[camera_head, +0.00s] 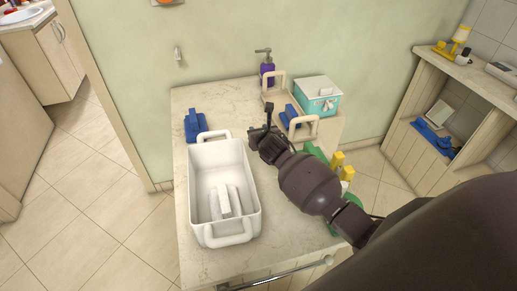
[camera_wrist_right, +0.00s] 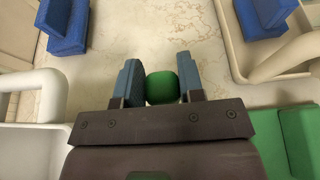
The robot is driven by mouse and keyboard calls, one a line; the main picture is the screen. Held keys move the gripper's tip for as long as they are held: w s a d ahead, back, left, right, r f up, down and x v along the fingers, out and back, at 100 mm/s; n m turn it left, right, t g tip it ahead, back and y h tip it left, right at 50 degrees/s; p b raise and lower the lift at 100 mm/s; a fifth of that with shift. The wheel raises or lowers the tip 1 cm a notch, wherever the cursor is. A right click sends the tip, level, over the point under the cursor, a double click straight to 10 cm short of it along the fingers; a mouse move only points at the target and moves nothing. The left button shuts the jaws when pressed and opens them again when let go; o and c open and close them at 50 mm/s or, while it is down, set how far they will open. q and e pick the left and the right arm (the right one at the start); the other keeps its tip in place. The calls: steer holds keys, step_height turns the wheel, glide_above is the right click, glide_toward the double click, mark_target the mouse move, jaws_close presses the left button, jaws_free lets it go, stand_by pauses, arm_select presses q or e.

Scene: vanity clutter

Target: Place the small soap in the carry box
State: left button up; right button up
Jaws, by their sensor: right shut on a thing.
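My right gripper (camera_head: 267,127) is to the right of the box's back end, over the counter. In the right wrist view my right gripper (camera_wrist_right: 162,85) is shut on a small green rounded piece (camera_wrist_right: 162,87), which looks like the small soap. The box's handle (camera_wrist_right: 40,95) shows at the left of that view. My left gripper is not in view.
A blue block (camera_head: 195,125) sits behind the box. A beige two-handled tray (camera_head: 303,130) with a blue item stands to the right, near a purple pump bottle (camera_head: 267,70) and a teal box (camera_head: 318,97).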

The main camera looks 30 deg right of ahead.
step_height(320, 180, down, 3)
steer(key=shift+f+b, duration=0.2)
steer(key=shift+b, duration=0.1)
step_height(320, 180, down, 4)
steer(key=shift+r+b, duration=0.15)
steer(key=shift+b, duration=0.35)
steer(key=o, duration=0.9)
